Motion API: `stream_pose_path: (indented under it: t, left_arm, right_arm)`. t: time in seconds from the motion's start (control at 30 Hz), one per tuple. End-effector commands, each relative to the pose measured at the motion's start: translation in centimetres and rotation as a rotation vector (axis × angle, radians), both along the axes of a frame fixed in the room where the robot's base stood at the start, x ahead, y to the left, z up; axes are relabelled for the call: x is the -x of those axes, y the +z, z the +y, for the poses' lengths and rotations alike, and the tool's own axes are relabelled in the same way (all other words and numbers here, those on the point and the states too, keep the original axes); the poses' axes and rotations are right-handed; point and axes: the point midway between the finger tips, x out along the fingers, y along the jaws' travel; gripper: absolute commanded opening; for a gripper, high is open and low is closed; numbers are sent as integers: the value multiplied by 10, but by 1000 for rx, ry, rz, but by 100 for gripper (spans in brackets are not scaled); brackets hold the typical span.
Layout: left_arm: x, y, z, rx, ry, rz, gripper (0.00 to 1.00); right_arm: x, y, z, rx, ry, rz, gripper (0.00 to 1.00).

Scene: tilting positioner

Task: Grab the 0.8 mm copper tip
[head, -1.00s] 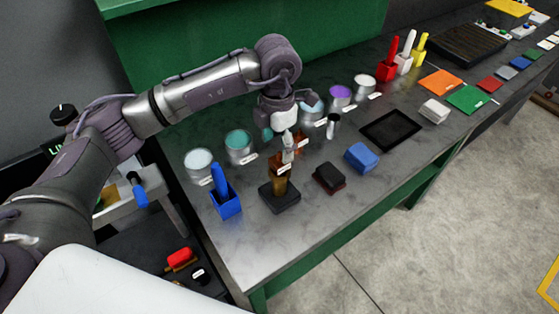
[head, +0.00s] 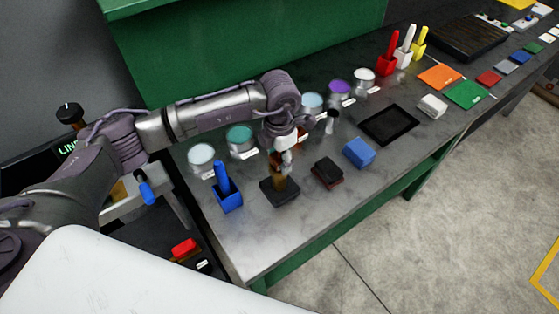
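I cannot make out a 0.8 mm copper tip in the head view; the small labels on the bench are not readable. My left gripper (head: 284,146) points down over the bench, right above or at the top of a brown bottle-like item (head: 279,182) on a black square base (head: 281,195). Whether it touches this item, and whether its fingers are open or shut, I cannot tell. Labelled round tins stand behind: a pale one (head: 201,157), a teal one (head: 240,139), a light blue one (head: 312,102), a purple one (head: 340,90) and a white one (head: 364,78). My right gripper is not in view.
A blue holder (head: 229,201) stands left of the base. A black-and-red block (head: 327,172), a blue block (head: 358,152) and a black tray (head: 390,124) lie to the right. Red (head: 386,66), white and yellow holders stand behind. The bench's front strip is clear.

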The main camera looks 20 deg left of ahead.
Motion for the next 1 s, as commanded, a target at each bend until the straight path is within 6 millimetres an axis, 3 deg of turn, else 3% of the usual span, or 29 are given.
stream_pose_path:
  t: [0.03, 0.27, 0.67, 0.97, 1.0]
  left_arm:
    - [0, 0, 0, 0, 0, 0, 37]
    - [0, 1, 0, 0, 0, 0, 0]
    - [-1, 4, 0, 0, 0, -4, 0]
    - [-2, 39, 0, 1, -2, -8, 0]
    - [-3, 43, -10, 4, -4, -7, 0]
  right_arm:
    - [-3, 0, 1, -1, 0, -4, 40]
    - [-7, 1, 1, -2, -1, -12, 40]
    - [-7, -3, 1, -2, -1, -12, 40]
    - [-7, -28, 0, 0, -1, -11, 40]
    - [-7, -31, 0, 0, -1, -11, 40]
